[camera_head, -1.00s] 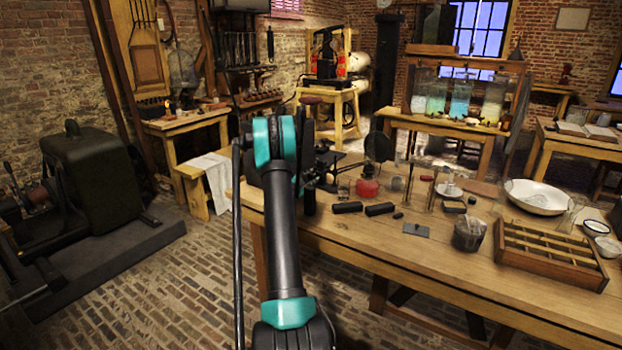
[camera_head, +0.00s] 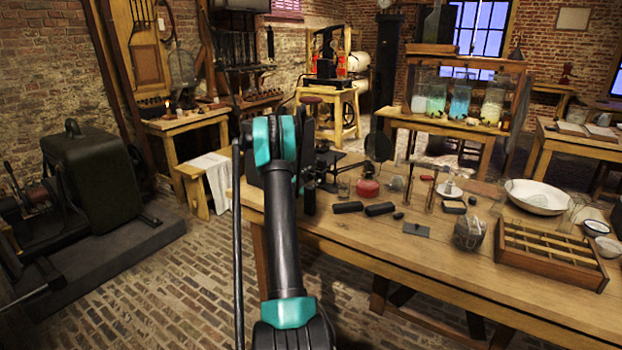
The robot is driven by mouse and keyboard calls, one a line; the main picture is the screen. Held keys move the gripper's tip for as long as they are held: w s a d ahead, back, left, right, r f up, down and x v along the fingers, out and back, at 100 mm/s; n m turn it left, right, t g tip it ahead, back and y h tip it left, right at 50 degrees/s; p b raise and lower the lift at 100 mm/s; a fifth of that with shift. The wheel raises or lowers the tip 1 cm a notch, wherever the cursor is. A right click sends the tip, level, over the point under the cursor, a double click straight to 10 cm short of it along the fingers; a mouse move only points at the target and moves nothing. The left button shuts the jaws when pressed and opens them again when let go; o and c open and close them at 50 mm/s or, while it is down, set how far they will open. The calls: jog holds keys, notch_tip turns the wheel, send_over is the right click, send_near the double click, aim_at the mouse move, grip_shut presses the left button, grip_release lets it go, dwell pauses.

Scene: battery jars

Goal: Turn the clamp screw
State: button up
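My arm rises from the bottom centre to a teal joint, with dark wrist parts beside a small dark metal device (camera_head: 328,165) at the near-left end of the wooden workbench (camera_head: 400,262). My gripper cannot be made out apart from these dark parts, and its fingers are hidden or too small to read. I cannot pick out a clamp screw. Glass battery jars with pale, green and blue contents, such as a blue one (camera_head: 459,103), stand on a wooden stand (camera_head: 437,122) at the back right.
The workbench holds a red burner (camera_head: 367,187), black blocks (camera_head: 380,209), a wire-filled glass jar (camera_head: 469,233), a white bowl (camera_head: 537,196) and a compartmented wooden tray (camera_head: 550,268). A dark machine (camera_head: 92,178) stands at left. The brick floor (camera_head: 165,290) before it is clear.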

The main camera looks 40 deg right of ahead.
jog(key=shift+a, duration=0.1)
jog(key=v, duration=1.1)
jog(key=shift+s+a, duration=0.15)
jog(key=shift+a, duration=0.25)
